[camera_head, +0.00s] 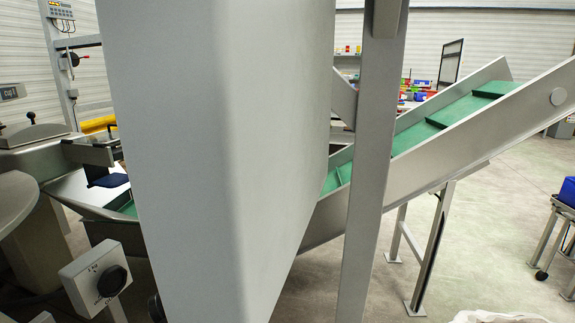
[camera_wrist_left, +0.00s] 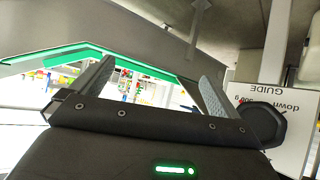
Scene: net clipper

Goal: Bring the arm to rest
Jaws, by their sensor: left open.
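My left gripper (camera_wrist_left: 155,72) shows in the left wrist view with its two grey fingers spread wide apart. Nothing is between the fingers. A white box (camera_wrist_left: 275,125) with a black knob and upside-down lettering that includes "GUIDE" is close to the right of the gripper. In the head view I cannot make out my left gripper. My right gripper is in neither view.
A large grey panel (camera_head: 215,160) fills the middle of the head view and hides much behind it. A green-belted conveyor (camera_head: 440,120) slopes up right. A switch box (camera_head: 97,280) is at lower left. Open floor (camera_head: 490,230) lies at right.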

